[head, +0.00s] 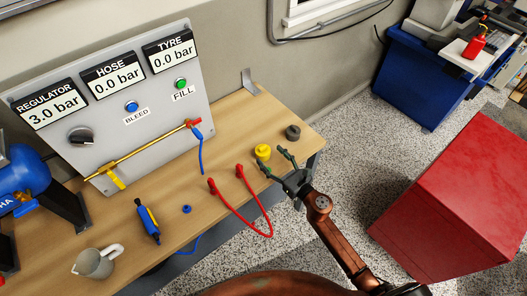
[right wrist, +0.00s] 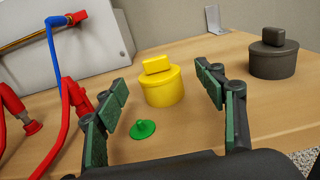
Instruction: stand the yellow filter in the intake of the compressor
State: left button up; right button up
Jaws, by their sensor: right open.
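The yellow filter (head: 263,152), a short cylinder with a block-shaped grip on top, stands upright on the workbench near its right end. It also shows in the right wrist view (right wrist: 164,88), ahead of and between the spread fingers. My right gripper (head: 274,160) is open and empty just in front of the filter, with no clear contact. The blue compressor (head: 24,172) is at the far left of the head view, cut off by the edge. I cannot make out its intake. My left gripper is not in view.
A dark grey cylinder (head: 292,131) stands right of the filter. A small green disc (right wrist: 143,129) lies before it. Red hoses (head: 243,212), a blue tool (head: 148,220) and a metal jug (head: 96,262) are on the wooden bench (head: 215,175). A gauge panel (head: 115,105) stands behind.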

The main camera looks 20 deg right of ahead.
aim_at(264, 150)
jog(key=x, duration=0.4)
jog(key=shift+a+r, duration=0.2)
jog(key=shift+w+a+f, duration=0.1)
jog(key=shift+w+a, duration=0.05)
jog(key=shift+w, duration=0.3)
jog(key=shift+c, duration=1.3)
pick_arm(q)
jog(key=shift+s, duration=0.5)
pick_arm(e)
jog(key=c, duration=1)
